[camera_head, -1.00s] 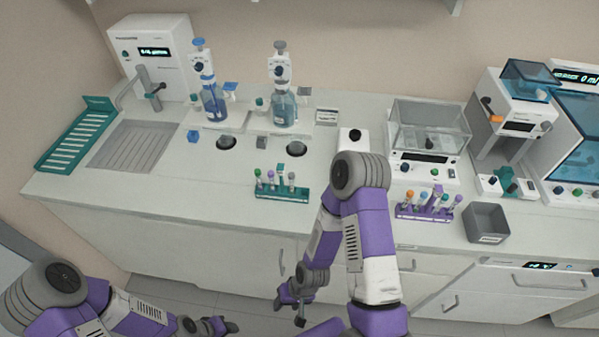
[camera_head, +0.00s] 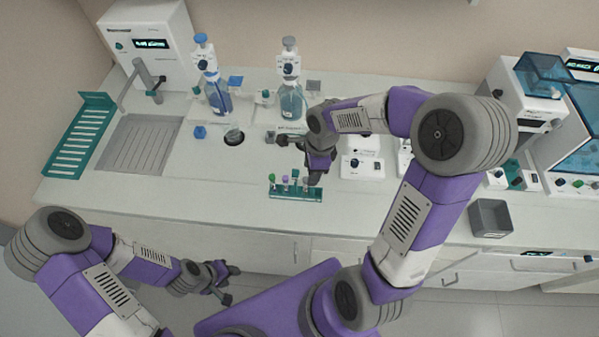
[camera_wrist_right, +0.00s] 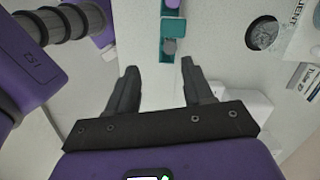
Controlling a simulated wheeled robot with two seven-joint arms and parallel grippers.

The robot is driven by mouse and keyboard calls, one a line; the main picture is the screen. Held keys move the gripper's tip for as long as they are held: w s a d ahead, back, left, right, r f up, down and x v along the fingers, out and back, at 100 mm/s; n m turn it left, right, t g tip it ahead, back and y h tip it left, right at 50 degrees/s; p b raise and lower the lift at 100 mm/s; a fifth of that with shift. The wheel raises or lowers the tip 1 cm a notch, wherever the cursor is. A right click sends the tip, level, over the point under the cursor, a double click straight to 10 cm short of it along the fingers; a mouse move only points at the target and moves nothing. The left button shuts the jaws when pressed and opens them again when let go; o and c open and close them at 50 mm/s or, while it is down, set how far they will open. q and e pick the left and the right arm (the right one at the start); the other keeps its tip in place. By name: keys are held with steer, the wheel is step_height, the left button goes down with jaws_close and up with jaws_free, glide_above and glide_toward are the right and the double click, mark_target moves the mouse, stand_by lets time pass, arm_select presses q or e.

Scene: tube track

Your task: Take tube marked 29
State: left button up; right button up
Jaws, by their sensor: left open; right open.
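A teal rack (camera_head: 296,194) stands near the counter's front edge and holds several tubes, with a green cap (camera_head: 272,178) at its left and a purple cap (camera_head: 285,179) beside it. No number can be read on any tube. My right gripper (camera_wrist_right: 158,66) is open and empty; the rack shows beyond its fingertips in the right wrist view (camera_wrist_right: 173,50), with a grey-looking cap (camera_wrist_right: 170,46) in it. In the head view the right hand hangs by the rack's right end and partly covers it. My left gripper (camera_head: 230,284) is open and empty, low in front of the counter.
Two blue bottles with dispensers (camera_head: 217,95) stand behind, near a white device (camera_head: 152,45). A teal drying rack (camera_head: 82,135) lies at the left. A grey bin (camera_head: 490,218) is at the right. My right arm hides part of the counter there. The left front counter (camera_head: 150,205) is clear.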

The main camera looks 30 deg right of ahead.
mark_target(306, 179)
steer(key=f, duration=0.2)
steer(key=w+f, duration=0.1)
steer(key=f, duration=0.2)
steer(key=w+f, duration=0.1)
steer(key=f, duration=0.1)
steer(key=shift+w+a+f, duration=0.15)
steer(key=shift+a+f, duration=0.05)
steer(key=shift+f, duration=0.1)
steer(key=shift+s+r, duration=0.1)
steer(key=shift+s, duration=0.2)
steer(key=shift+w, duration=0.2)
steer(key=c, duration=0.5)
arm_select(q)
steer(key=shift+w, duration=0.6)
arm_select(e)
steer(key=shift+s, duration=0.1)
steer(key=c, duration=0.4)
